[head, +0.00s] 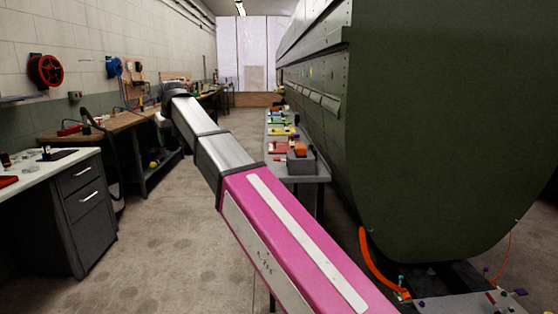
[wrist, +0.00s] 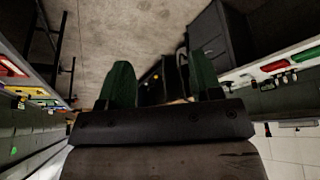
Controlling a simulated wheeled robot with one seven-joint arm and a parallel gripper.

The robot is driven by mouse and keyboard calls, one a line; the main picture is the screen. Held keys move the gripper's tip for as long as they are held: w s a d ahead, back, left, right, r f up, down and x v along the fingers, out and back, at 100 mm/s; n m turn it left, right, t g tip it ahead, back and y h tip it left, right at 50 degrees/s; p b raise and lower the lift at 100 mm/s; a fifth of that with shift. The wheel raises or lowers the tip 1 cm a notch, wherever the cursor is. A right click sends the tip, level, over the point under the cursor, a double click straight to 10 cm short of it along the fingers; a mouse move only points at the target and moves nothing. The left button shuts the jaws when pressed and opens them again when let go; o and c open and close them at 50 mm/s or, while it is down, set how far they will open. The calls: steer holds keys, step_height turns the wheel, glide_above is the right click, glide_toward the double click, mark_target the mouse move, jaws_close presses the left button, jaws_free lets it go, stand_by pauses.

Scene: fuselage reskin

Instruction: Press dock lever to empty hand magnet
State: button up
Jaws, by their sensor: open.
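My gripper (wrist: 160,72) shows in the wrist view with its two green fingers spread wide and nothing held between them. In the head view my arm reaches forward to the left, and its dark end (head: 172,92) is over the aisle near the workbench; the fingers cannot be made out there. I cannot clearly pick out the dock lever or the hand magnet. A grey block with an orange part (head: 300,158) stands on the near end of the narrow table beside the fuselage, too small to identify.
The narrow grey table (head: 298,179) carries several coloured trays. The dark green fuselage (head: 450,130) fills the right. A wooden workbench (head: 125,122) and a white-topped cabinet (head: 85,205) line the left. The floor (head: 150,240) between is clear.

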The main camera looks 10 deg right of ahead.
jaws_close()
stand_by(1.5)
